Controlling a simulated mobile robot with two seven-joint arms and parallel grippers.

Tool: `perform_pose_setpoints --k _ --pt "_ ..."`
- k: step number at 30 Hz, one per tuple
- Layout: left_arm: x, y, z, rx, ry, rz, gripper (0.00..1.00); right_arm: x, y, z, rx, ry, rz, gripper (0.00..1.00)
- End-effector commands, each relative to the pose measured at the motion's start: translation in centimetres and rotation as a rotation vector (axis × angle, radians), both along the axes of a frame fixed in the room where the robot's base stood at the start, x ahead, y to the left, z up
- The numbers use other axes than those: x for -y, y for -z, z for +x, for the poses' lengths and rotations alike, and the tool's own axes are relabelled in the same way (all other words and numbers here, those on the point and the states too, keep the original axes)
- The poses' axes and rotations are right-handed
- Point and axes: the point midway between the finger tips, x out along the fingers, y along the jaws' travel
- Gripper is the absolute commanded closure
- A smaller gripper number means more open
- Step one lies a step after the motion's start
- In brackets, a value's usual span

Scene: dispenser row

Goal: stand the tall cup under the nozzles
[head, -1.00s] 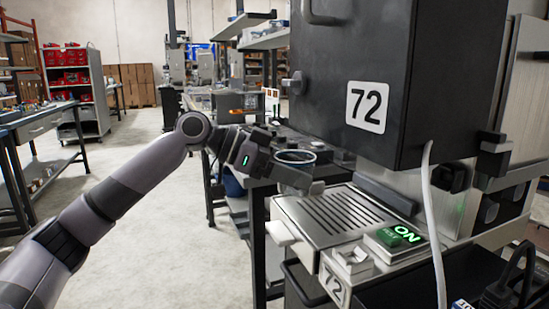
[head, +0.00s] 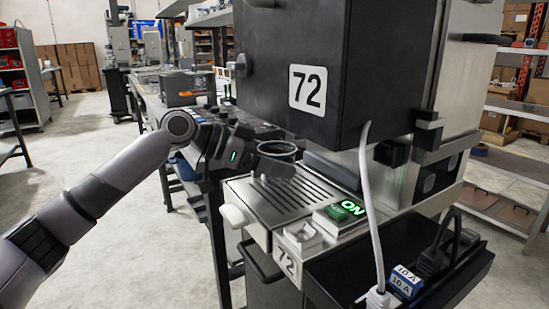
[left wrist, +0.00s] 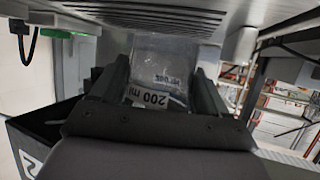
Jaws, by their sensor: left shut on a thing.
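The tall cup (head: 277,148) is clear with a dark rim. It shows in the left wrist view (left wrist: 160,68) with a "200 ml" marking. My left gripper (head: 262,165) is shut on it, one finger on each side. In the head view the cup appears upright at the back left of the slotted drip tray (head: 278,197), beside the black housing marked 72 (head: 305,50). The nozzles are not visible, hidden by the housing. My right gripper is not in view.
A lit green ON switch (head: 343,211) sits at the tray's front right. A white cable (head: 368,200) hangs in front of the machine. A black box with plugs (head: 405,265) is at lower right. The drip tray's slotted front is clear.

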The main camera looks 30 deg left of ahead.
Motion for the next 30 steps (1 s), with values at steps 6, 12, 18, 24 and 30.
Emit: perform_pose_setpoints --k 6,12,18,24,30 --pt "0.0 0.0 0.0 0.0 0.0 0.0 0.54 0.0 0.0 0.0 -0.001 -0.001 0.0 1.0" --pt "0.0 0.2 0.0 0.0 0.001 0.0 0.54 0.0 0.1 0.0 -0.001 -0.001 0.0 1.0" --pt "0.0 0.6 0.0 0.0 0.001 0.0 0.54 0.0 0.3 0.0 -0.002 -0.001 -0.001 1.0" --pt "0.0 1.0 0.0 0.0 0.001 0.0 0.54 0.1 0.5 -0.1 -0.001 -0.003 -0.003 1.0" --pt "0.0 1.0 0.0 0.001 0.0 0.001 0.0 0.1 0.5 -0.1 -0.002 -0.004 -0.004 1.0"
